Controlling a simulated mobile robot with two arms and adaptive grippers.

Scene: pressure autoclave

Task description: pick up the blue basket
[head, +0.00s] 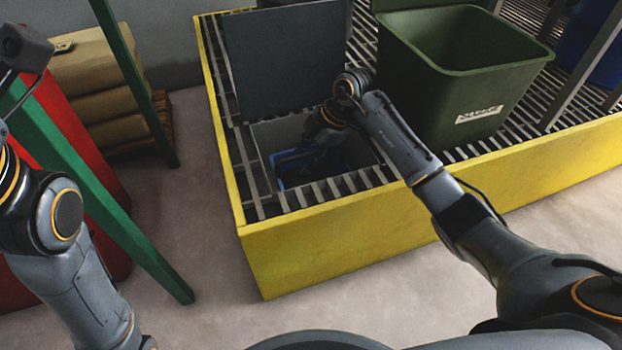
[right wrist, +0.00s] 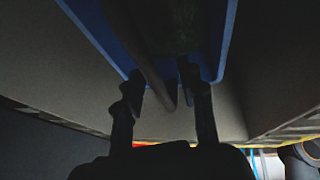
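The blue basket (head: 286,160) sits low inside the square opening in the yellow platform in the head view. My right arm reaches down into the opening over it, and the fingertips are hard to make out there. In the right wrist view the blue basket (right wrist: 224,40) shows as blue edges on both sides. A dark bar, which looks like its handle, runs between the fingers of my right gripper (right wrist: 163,80). The fingers are apart; contact with the bar cannot be told. Part of what looks like my left gripper (head: 24,48) shows at the upper left edge, its fingertips unclear.
The yellow platform (head: 330,245) has a slatted grate around the opening. A raised dark lid (head: 285,60) stands behind it. A green bin (head: 455,85) stands on the grate to the right. Green posts (head: 95,190), red objects and stacked tan sacks (head: 95,75) are at the left.

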